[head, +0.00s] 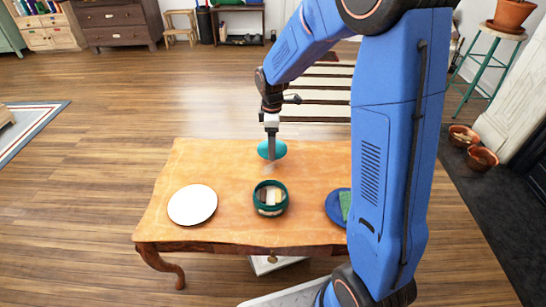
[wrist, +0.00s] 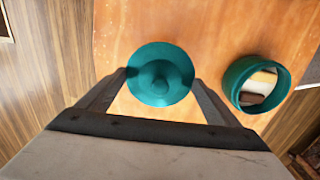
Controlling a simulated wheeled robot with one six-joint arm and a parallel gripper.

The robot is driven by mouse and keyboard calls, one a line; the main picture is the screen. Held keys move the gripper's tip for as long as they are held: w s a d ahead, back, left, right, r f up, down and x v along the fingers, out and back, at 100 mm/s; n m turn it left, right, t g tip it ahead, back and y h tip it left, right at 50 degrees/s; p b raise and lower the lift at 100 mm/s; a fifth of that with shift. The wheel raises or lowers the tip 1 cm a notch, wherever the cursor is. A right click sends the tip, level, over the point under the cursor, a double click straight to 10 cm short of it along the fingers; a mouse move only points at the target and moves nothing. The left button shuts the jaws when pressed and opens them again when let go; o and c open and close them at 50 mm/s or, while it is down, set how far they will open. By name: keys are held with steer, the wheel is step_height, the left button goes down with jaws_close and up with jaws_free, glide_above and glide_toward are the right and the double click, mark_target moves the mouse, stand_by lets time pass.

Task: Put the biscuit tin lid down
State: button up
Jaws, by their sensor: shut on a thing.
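The biscuit tin lid (head: 278,150) is a round teal disc, held at the back of the wooden table (head: 235,158). In the wrist view the lid (wrist: 160,75) sits between the two fingers of my gripper (wrist: 162,88), which is shut on it. In the head view my gripper (head: 271,146) points down and partly covers the lid. I cannot tell whether the lid touches the table. The open teal biscuit tin (head: 270,209) stands in front of the lid, with pale and brown pieces inside. The tin (wrist: 234,92) is right of the lid in the wrist view.
A white plate (head: 193,205) lies at the table's left. A blue plate (head: 335,208) with a green thing on it is at the right, partly hidden by my arm. Bare tabletop lies between the white plate and the lid.

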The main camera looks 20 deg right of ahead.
steer(key=shift+f, duration=2.95)
steer(key=o, duration=0.9)
steer(key=shift+f, duration=0.1)
